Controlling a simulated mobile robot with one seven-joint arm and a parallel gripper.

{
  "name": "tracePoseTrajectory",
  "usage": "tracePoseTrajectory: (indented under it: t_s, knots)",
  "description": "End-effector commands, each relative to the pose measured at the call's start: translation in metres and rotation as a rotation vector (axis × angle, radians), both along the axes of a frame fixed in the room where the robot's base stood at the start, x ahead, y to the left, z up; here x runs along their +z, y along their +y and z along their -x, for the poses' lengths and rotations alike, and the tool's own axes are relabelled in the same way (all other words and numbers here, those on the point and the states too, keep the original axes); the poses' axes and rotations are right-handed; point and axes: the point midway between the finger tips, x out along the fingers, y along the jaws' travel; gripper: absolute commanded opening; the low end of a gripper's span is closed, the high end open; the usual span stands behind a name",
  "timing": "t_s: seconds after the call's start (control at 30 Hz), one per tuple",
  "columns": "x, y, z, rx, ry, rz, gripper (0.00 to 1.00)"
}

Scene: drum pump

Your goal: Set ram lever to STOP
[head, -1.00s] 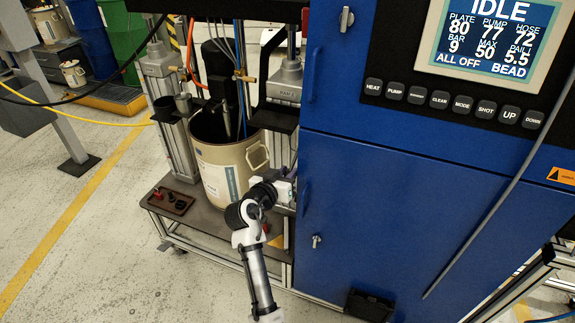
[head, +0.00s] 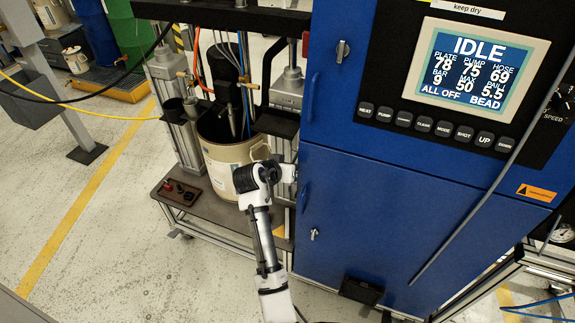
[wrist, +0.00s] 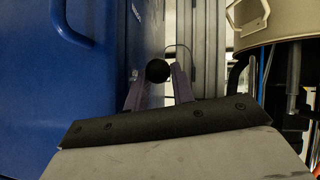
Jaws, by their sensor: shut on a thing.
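In the wrist view, a round black knob (wrist: 158,70) sits between the two fingertips of my gripper (wrist: 157,85), and the fingers are closed on it. It looks like the ram lever's knob. In the head view my gripper (head: 287,172) is between the cream pail and the blue cabinet's left edge. The lever and its STOP marking are hidden there behind my gripper and wrist, so the lever's position cannot be read.
The blue cabinet (head: 400,210) stands close on the right; its screen (head: 476,68) reads IDLE and ALL OFF. The cream pail (head: 222,168) stands on the pump base to the left, between ram columns (head: 176,115). Open floor (head: 130,220) lies at left.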

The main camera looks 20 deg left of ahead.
Motion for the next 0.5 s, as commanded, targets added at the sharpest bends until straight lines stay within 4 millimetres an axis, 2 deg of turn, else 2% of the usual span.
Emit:
tracePoseTrajectory:
  t_s: [0.27,0.3,0.37,0.5]
  knots:
    - [-0.0016,0.0006,0.0007,0.0,0.003,-0.001,0.0]
    - [-0.0016,0.0006,0.0007,0.0,0.003,-0.001,0.27]
    - [-0.0015,0.0005,0.0007,0.0,0.003,-0.001,0.33]
    - [-0.0009,0.0003,0.0003,0.0,0.002,0.0,0.33]
